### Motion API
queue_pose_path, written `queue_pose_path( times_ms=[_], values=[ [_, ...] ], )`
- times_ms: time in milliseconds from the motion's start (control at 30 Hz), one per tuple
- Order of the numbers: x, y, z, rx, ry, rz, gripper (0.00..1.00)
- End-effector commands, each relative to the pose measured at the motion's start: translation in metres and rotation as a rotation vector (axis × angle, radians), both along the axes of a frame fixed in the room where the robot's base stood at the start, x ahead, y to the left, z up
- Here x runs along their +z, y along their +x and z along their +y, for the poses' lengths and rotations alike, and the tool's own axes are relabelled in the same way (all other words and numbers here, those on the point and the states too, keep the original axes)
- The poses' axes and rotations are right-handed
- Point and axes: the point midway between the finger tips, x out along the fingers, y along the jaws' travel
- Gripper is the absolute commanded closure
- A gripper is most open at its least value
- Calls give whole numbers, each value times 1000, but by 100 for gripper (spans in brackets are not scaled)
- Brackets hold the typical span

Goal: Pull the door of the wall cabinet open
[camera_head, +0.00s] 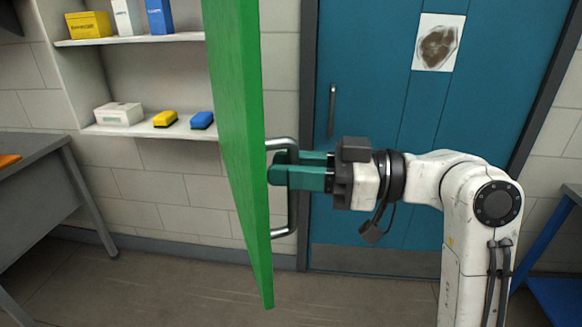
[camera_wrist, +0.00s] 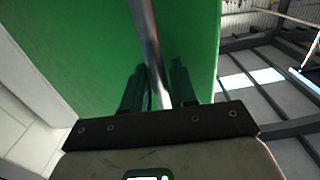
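The green cabinet door (camera_head: 236,130) stands swung out from the cabinet, seen nearly edge-on in the head view. Its metal bar handle (camera_head: 291,212) is on the door's right face. The open wall cabinet (camera_head: 130,75) shows two shelves to the left. My gripper (camera_head: 283,172) has its two green fingers at the handle, one on each side of the bar. In the wrist view the handle (camera_wrist: 148,40) runs down between the dark fingertips (camera_wrist: 160,88) in front of the green door (camera_wrist: 90,50). The fingers appear closed around the bar.
The shelves hold a yellow box (camera_head: 89,25), a blue box (camera_head: 159,17), a white case (camera_head: 119,113) and small yellow and blue items. A grey table (camera_head: 35,150) stands at left. A blue room door (camera_head: 390,130) is behind my arm. Floor below is clear.

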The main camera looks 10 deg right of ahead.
Motion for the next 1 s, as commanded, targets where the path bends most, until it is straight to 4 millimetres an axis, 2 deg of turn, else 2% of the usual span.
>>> queue_pose_path(
  times_ms=[100,333,467,800,1000],
  values=[
    [0,0,0,0,1,0,62],
    [0,0,0,-1,1,-1,62],
    [0,-2,-9,-4,1,-2,62],
    [-2,-24,-66,-6,1,-3,62],
    [-1,-34,-92,-3,1,-2,62]
  ],
)
